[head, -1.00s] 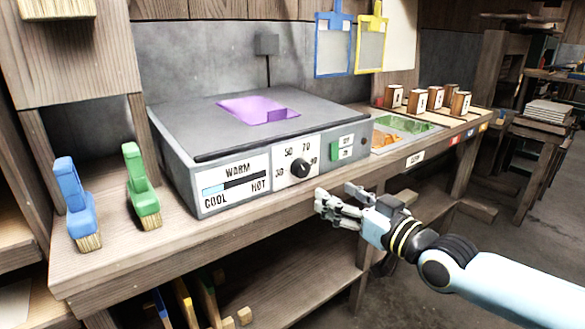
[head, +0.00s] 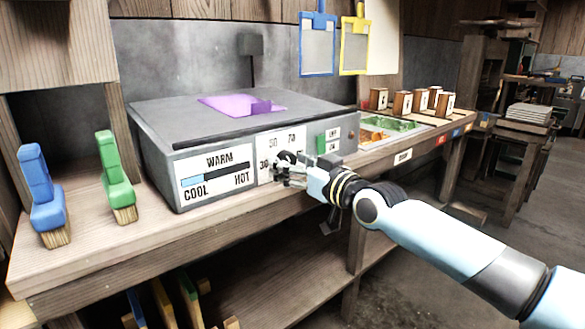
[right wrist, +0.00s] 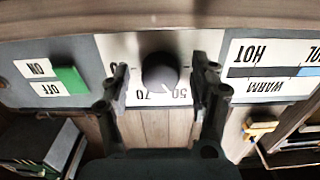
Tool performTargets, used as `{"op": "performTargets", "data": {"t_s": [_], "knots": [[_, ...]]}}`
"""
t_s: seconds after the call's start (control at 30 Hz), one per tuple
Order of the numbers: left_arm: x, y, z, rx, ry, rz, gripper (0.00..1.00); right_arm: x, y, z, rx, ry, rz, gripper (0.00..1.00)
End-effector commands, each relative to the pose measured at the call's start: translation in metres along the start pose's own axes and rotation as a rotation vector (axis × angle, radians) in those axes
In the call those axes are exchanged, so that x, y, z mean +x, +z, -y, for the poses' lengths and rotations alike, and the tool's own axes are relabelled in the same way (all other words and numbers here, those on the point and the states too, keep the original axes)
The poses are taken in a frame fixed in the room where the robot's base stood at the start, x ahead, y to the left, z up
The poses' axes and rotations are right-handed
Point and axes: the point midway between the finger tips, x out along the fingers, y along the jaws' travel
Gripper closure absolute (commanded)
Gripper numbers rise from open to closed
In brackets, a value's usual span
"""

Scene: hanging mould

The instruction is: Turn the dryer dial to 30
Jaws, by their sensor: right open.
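The grey dryer (head: 160,150) stands on the wooden bench with a purple piece on top. Its black round dial (right wrist: 160,72) sits on a white scale plate marked 30, 50, 70 and more. My right gripper (head: 283,174) is at the front of the dial and partly hides it in the head view. In the right wrist view, which shows the panel upside down, the open fingers stand one on each side of the dial, with gaps between. My left gripper is not in view.
The WARM gauge (head: 214,176) is left of the dial, its bar blue at the COOL end. A green ON/OFF switch (head: 321,143) is right of it. Blue (head: 44,200) and green (head: 116,180) brushes stand at left. Framed sheets (head: 318,45) hang above the bench.

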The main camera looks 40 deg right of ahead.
Motion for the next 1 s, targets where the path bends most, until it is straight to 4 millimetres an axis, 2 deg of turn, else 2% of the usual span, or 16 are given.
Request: {"op": "performTargets", "data": {"t_s": [0.07,0.5,0.77,1.0], "knots": [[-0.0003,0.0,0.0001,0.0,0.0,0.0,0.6,-0.0002,-0.0001,0.0,0.0,0.0,0.0,0.38],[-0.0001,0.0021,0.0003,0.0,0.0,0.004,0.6,-0.0005,0.0003,-0.0001,0.0,0.0,0.0,0.93],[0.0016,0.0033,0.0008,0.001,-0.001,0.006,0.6,-0.0006,0.0011,-0.0002,-0.03,0.0,0.001,0.93],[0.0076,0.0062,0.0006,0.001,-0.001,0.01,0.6,-0.0006,0.002,-0.0005,-0.154,0.0,0.001,0.93]]}}
